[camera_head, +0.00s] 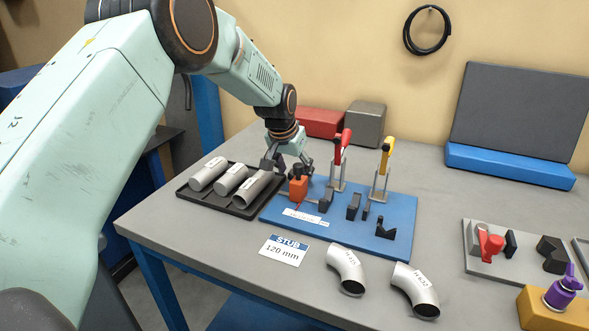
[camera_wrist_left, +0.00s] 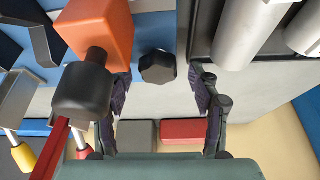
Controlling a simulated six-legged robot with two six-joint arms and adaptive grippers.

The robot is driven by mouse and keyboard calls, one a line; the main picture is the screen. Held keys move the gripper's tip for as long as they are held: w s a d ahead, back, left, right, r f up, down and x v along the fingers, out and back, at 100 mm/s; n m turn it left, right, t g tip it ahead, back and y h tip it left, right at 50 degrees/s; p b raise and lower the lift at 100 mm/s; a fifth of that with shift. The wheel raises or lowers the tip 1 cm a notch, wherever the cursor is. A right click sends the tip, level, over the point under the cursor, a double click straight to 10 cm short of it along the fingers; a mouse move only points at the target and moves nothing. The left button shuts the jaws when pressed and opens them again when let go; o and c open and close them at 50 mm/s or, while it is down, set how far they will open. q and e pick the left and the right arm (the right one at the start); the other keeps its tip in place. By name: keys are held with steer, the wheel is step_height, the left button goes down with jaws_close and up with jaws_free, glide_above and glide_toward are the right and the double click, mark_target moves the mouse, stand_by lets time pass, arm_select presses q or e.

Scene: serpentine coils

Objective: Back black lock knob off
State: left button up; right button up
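A small black lobed lock knob (camera_wrist_left: 157,67) shows in the left wrist view at the edge of the blue fixture plate (camera_head: 400,211), beside an orange block (camera_wrist_left: 102,32). My left gripper (camera_wrist_left: 158,84) is open, with one finger on each side of the knob. I see no contact, and the remaining height gap is unclear. In the head view my left gripper (camera_head: 289,165) is over the plate's back left, close behind the orange block (camera_head: 298,188), and the knob is hard to make out there. My right gripper is out of view.
A dark tray (camera_head: 242,209) with 3 metal tubes lies left of the plate. Red (camera_head: 342,150) and yellow (camera_head: 385,155) clamp handles stand upright on the plate. Two bent pipes (camera_head: 347,269) and a STUB card (camera_head: 283,250) lie in front.

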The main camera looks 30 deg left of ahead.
arm_select(q)
steer(key=shift+d, duration=0.15)
steer(key=c, duration=1.1)
steer(key=shift+c, duration=0.2)
